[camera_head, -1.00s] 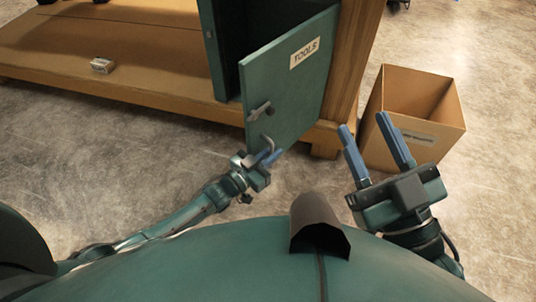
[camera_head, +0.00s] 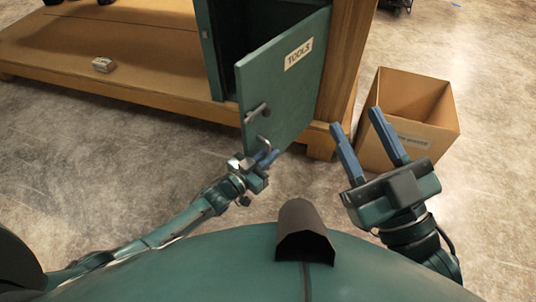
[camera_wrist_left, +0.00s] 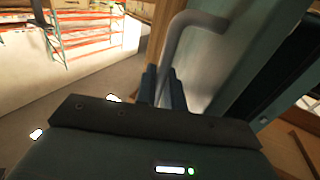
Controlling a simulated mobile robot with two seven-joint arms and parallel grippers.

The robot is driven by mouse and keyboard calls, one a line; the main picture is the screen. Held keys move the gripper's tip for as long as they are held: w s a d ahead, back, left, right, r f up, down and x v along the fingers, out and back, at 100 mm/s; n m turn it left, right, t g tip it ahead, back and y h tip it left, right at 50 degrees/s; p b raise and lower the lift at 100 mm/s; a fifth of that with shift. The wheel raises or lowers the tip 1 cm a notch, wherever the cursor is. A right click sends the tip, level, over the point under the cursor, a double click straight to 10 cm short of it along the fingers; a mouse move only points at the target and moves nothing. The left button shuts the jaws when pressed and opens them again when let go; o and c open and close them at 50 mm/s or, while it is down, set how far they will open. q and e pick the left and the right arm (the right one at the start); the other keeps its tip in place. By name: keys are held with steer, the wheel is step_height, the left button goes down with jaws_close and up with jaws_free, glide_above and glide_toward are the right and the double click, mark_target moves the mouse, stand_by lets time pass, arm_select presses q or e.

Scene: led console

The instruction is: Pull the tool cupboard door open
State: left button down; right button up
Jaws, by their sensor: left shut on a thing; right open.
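The green tool cupboard door (camera_head: 285,85), with a "TOOLS" label (camera_head: 299,54), stands swung open toward me from the dark cupboard interior (camera_head: 253,32). My left gripper (camera_head: 266,159) is shut on the handle at the door's lower free edge. In the left wrist view the bent handle (camera_wrist_left: 176,50) runs down between the blue fingers (camera_wrist_left: 164,88). My right gripper (camera_head: 367,136) is open and empty, with its blue fingers apart, to the right of the door.
An open cardboard box (camera_head: 433,130) stands on the floor just beyond my right gripper. The wooden bench's low shelf (camera_head: 150,60) carries a small box (camera_head: 102,65). The concrete floor (camera_head: 100,150) left of the door is clear.

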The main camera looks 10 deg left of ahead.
arm_select(q)
steer(key=c, duration=1.9)
jaws_free()
steer(key=shift+s, duration=0.1)
steer(key=p+v, duration=0.4)
steer(key=v, duration=0.9)
steer(key=shift+p, duration=0.35)
arm_select(e)
steer(key=f+m+h, duration=0.1)
steer(key=s+f+g+h, duration=0.1)
steer(key=f, duration=0.1)
steer(key=shift+m+g+h, duration=0.3)
steer(key=shift+m, duration=0.1)
